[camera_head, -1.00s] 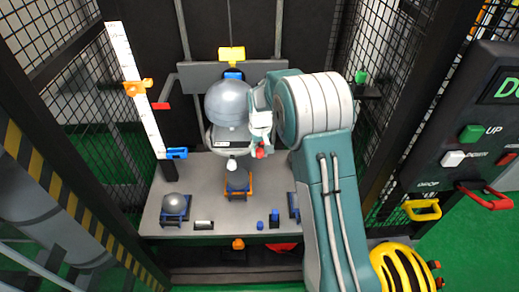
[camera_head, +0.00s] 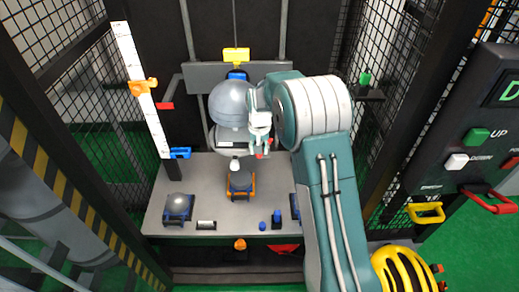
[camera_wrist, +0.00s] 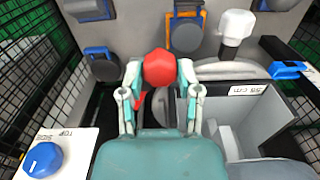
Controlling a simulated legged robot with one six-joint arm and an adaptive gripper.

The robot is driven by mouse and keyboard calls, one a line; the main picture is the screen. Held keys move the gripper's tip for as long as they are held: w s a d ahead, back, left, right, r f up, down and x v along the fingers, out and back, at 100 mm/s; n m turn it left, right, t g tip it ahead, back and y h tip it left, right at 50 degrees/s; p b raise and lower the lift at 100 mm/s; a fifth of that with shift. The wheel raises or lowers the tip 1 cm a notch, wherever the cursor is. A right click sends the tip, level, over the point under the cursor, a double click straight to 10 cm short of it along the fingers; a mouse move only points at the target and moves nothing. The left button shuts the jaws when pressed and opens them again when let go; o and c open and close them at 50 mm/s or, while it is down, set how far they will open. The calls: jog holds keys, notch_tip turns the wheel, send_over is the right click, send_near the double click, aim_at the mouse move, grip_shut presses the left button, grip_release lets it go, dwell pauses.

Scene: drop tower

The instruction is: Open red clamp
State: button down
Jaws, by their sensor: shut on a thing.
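A red faceted knob (camera_wrist: 159,67) sits between the two fingertips of my gripper (camera_wrist: 160,78) in the wrist view. The fingers press on it from both sides. A thin red piece (camera_wrist: 140,99) shows just below the knob, partly hidden by the left finger. In the head view my gripper (camera_head: 260,140) points down beside the large grey sphere (camera_head: 231,104), and only a bit of red shows at its tips. Whether the clamp's jaws are open or closed cannot be seen.
A grey table (camera_head: 212,211) below holds a small ball in a blue stand (camera_head: 177,206) and an orange-blue holder (camera_head: 241,185). A white ruler (camera_head: 140,88) with an orange slider stands left. A control panel (camera_head: 478,140) is at right. Mesh walls close both sides.

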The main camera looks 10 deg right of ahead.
jog(key=shift+f, duration=0.1)
jog(key=shift+c, duration=1.5)
grip_release()
notch_tip(320, 180, up, 12)
jog(key=shift+w, duration=0.1)
